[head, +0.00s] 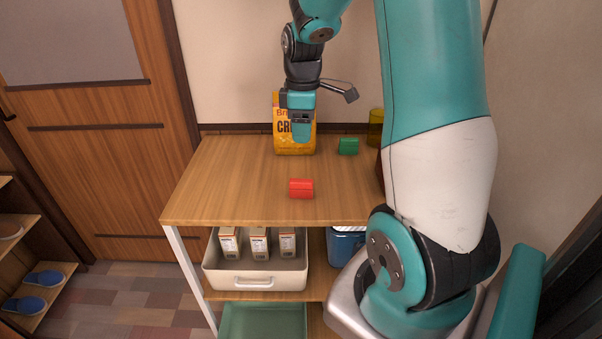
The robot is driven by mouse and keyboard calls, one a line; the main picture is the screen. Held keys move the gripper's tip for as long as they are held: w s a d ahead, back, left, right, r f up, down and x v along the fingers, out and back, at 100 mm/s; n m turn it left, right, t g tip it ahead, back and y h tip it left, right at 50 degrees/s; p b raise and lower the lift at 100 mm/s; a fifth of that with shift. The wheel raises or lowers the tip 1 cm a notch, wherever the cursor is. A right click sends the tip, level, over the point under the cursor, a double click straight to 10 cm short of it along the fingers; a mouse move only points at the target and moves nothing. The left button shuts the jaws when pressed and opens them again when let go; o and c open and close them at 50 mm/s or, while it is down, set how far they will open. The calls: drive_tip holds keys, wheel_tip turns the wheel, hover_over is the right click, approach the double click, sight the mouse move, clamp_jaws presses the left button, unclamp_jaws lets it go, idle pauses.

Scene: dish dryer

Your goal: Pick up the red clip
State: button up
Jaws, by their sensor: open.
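The red clip (301,188) lies on the wooden shelf top (235,180), near its front edge. My gripper (302,138) hangs above the back part of the shelf top, in front of an orange bag. It is behind the red clip in the picture and apart from it. My gripper is open, with nothing seen between its fingers. The fingertips are small in this view.
The orange bag (283,138) stands at the back by the wall. A green clip (348,146) lies to its right, with a yellow container (376,128) beyond. A white bin (256,281) holding small cartons is below. The left of the top is clear.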

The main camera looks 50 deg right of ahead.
sight(301, 180)
wheel_tip(301, 180, down, 11)
drive_tip(key=shift+f, duration=0.15)
drive_tip(key=f, duration=0.2)
drive_tip(key=f+p, duration=0.1)
drive_tip(key=f, duration=0.2)
drive_tip(key=shift+a+f, duration=0.2)
drive_tip(key=shift+f, duration=0.1)
drive_tip(key=shift+c, duration=0.2)
drive_tip(key=c, duration=0.9)
